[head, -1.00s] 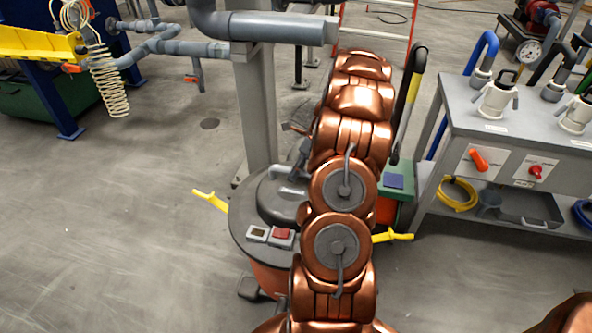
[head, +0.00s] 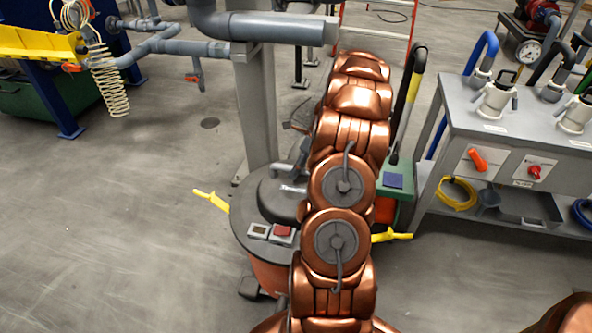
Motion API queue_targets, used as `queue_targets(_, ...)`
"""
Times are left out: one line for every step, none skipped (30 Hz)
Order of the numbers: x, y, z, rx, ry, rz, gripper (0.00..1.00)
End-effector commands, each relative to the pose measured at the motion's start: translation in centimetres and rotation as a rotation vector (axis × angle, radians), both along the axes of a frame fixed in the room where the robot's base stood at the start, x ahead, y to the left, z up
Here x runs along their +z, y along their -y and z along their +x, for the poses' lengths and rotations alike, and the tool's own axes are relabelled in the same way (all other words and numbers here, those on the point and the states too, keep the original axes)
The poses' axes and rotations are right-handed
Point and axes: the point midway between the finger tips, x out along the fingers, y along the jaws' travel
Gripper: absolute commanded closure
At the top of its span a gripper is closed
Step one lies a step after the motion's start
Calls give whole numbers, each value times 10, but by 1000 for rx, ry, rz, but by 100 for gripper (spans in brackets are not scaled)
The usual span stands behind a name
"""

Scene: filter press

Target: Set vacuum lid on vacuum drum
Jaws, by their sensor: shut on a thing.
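The vacuum lid (head: 244,222) is a dark grey round cover with a raised dome, a handle and red and white switches. It lies over the orange-red vacuum drum (head: 270,278), near its rim; I cannot tell whether it touches all round. Yellow latches stick out at the drum's left (head: 211,200) and right (head: 392,236), both swung outward. My copper arm covers the right half of the lid. My gripper (head: 302,152) is mostly hidden behind the arm; a grey part shows at the lid's far side, and it appears shut on the lid.
A grey post (head: 257,105) with pipes stands just behind the drum. A green box (head: 396,181) with a black-yellow handle stands right of it. A grey bench (head: 455,125) with valves is at the right. Floor at the left is clear.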

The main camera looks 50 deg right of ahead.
Motion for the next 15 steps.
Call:
queue_targets(3,1,1,-1,2,1,100)
queue_targets(3,1,1,0,1,2,100)
queue_targets(3,2,2,0,1,2,100)
queue_targets(3,2,2,-1,1,3,100)
queue_targets(3,3,2,-1,1,3,100)
queue_targets(2,4,2,-1,0,4,100)
queue_targets(2,4,3,-1,0,4,100)
queue_targets(2,5,3,0,-1,4,100)
queue_targets(2,5,3,0,-2,5,100)
queue_targets(2,6,3,0,-2,5,100)
queue_targets(2,6,3,0,-2,6,100)
queue_targets(2,7,4,0,-2,6,100)
queue_targets(2,7,4,0,-3,7,100)
queue_targets(2,8,4,0,-3,7,100)
queue_targets(2,8,4,0,-3,7,100)
